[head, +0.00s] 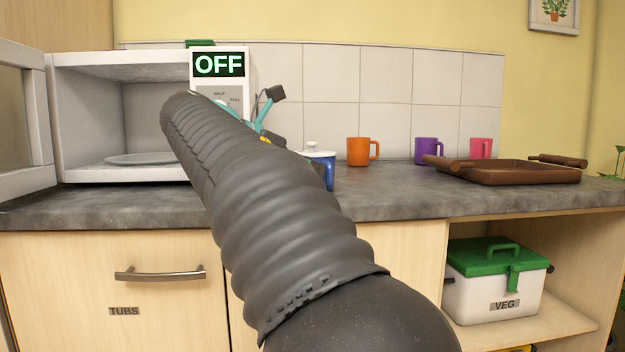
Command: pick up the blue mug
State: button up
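A blue shape (328,173), which looks like part of the blue mug, shows on the grey counter just right of my arm. Most of it is hidden behind the arm, so I cannot make out its full form. My gripper (268,112) shows only in part beyond my arm, as teal links and a dark finger piece in front of the microwave's right side. It is up and to the left of the blue shape. The arm hides the rest, so its opening and anything in it cannot be seen.
A white lidded pot (319,147) is right by the blue shape. Orange (357,151), purple (427,150) and pink (481,147) mugs stand near the tiled wall. A brown tray (515,174) lies at right. The microwave (122,68) stands open at left.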

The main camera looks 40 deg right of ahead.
aim_at(330, 184)
jog(key=shift+b+x, duration=0.85)
jog(key=shift+x, duration=1.95)
jog(key=shift+s, duration=0.1)
grip_shut()
